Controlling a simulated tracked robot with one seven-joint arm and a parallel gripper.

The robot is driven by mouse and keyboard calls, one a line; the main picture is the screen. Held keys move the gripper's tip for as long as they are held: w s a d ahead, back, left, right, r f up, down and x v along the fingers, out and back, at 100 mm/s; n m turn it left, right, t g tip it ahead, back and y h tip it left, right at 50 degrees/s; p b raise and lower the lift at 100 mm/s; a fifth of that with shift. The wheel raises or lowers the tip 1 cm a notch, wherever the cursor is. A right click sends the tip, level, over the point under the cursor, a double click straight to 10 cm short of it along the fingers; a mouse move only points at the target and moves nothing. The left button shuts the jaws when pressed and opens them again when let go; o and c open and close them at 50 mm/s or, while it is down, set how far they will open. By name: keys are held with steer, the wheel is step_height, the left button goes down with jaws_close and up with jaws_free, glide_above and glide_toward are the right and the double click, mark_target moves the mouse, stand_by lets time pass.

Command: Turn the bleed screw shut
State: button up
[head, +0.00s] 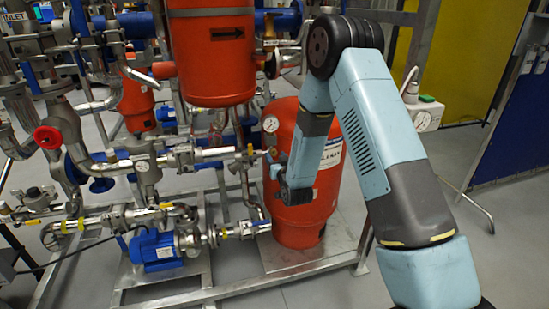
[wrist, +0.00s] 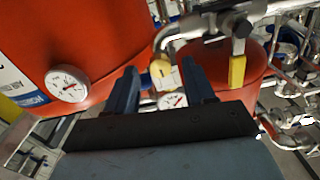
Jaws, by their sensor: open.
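My gripper (wrist: 160,90) is open, its two dark blue fingers apart with nothing gripped. In the head view my gripper (head: 277,168) is in front of the red tank, beside the pipework on its left, and its fingers are hard to make out. A small yellow fitting (wrist: 161,72) with a pale tag shows between the fingers in the wrist view, beyond or level with their tips; contact cannot be told. I cannot pick out the bleed screw for certain; it may be at this fitting.
A red tank (head: 318,200) with a gauge (head: 270,124) stands behind my gripper. A yellow valve lever (wrist: 237,70) hangs right of the fingers. A blue pump (head: 155,250) sits low on the skid. Open floor lies to the right.

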steer(key=shift+w+a, duration=0.15)
steer(key=shift+w, duration=0.3)
jaws_close()
stand_by(0.3)
